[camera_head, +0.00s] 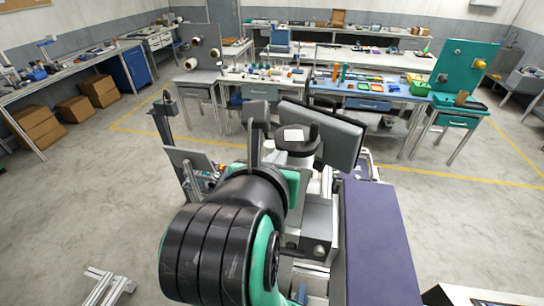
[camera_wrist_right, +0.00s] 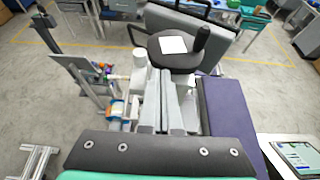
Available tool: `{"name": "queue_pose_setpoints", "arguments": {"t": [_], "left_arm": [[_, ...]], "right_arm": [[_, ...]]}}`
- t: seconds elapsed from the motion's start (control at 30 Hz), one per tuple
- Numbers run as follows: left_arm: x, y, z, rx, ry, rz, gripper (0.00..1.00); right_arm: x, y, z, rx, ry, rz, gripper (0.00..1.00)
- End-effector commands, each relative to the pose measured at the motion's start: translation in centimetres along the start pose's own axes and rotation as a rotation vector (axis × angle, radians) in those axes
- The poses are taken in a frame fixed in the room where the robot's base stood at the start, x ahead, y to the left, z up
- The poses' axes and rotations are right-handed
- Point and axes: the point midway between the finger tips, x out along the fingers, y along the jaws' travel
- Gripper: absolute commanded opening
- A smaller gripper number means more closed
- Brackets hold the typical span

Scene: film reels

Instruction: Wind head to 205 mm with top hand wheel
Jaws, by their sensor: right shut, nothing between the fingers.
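The top hand wheel (camera_head: 297,147) is a black disc with a white label on top and an upright black handle (camera_head: 313,131) at its right side. In the right wrist view the wheel (camera_wrist_right: 172,56) and its handle (camera_wrist_right: 202,38) show beyond my right gripper (camera_wrist_right: 165,80). The right gripper is shut, its grey fingers together and empty. Their tips are near the wheel's near edge; I cannot tell whether they touch it. My arm hides much of the machine in the head view. No head height reading is legible. My left gripper is not in view.
A long purple surface (camera_head: 383,245) lies to the right. A tablet-like screen (camera_wrist_right: 298,158) is at the lower right in the wrist view. Workbenches (camera_head: 365,92) stand farther back, with open floor between.

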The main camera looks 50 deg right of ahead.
Motion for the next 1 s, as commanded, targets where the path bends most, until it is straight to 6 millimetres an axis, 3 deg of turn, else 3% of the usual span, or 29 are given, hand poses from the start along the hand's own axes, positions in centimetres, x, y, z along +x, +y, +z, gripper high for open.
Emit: {"name": "queue_pose_setpoints", "arguments": {"t": [1.0], "left_arm": [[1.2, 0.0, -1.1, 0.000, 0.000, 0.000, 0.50]], "right_arm": [[0.5, -1.7, 0.3, 0.000, 0.000, -0.004, 0.00]]}}
